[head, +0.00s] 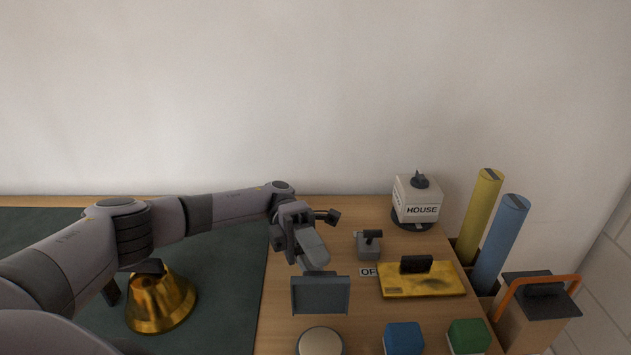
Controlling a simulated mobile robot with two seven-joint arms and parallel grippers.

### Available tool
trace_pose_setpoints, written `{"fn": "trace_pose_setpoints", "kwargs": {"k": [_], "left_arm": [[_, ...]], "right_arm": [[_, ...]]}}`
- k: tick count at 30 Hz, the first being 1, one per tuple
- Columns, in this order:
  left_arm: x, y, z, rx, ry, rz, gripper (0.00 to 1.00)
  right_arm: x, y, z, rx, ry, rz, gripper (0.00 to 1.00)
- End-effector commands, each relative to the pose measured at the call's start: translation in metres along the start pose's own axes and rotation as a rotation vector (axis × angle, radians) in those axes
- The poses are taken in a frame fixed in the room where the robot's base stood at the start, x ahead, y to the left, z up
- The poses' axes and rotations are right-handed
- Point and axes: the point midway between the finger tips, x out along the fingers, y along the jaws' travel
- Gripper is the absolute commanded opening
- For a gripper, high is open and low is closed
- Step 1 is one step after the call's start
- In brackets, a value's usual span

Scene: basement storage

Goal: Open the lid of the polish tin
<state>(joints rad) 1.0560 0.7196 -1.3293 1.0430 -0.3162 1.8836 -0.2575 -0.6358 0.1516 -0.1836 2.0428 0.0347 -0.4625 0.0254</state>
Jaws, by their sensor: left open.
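A round tin (320,343) with a pale beige top and dark rim, apparently the polish tin, is cut off by the bottom edge of the head view. A dark grey rectangular panel (320,295) stands just behind it. I cannot tell whether this panel is the tin's raised lid or a separate thing. My left gripper (325,241) is open and appears empty. In the picture it is above and behind the panel; I cannot tell whether they touch. My right gripper is not in view.
A brass bell (160,302) stands on the dark green mat (225,310). A yellow board (435,284), small grey block (369,250), HOUSE box (417,200), blue block (403,338) and green block (469,337) are right. Yellow (480,215) and blue (500,245) rolls stand beyond the edge.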

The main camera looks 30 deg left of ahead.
Motion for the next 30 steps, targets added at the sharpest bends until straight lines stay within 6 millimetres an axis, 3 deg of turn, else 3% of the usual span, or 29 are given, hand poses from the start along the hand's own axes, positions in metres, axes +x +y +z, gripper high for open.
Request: {"fn": "trace_pose_setpoints", "kwargs": {"k": [5,8,14,15,16,24,30], "left_arm": [[0.001,-0.037,-0.001,0.009,0.0,-0.001,0.4],[0.003,-0.065,-0.002,0.014,0.004,-0.001,0.76],[0.004,-0.116,-0.005,0.012,0.004,0.001,0.76],[0.005,-0.126,-0.005,0.012,0.004,0.001,0.62],[0.005,-0.133,-0.005,0.011,0.003,0.001,0.4],[0.009,-0.179,-0.005,0.004,0.002,0.001,0.4],[0.011,-0.193,-0.005,0.002,0.002,0.0,0.4]], "right_arm": [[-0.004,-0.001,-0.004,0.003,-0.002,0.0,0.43],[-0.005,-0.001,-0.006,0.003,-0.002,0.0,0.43],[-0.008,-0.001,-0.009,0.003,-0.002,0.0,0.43],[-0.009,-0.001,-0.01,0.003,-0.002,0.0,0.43],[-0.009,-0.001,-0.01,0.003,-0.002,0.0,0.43],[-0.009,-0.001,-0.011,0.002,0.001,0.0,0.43],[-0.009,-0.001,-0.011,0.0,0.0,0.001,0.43]]}}
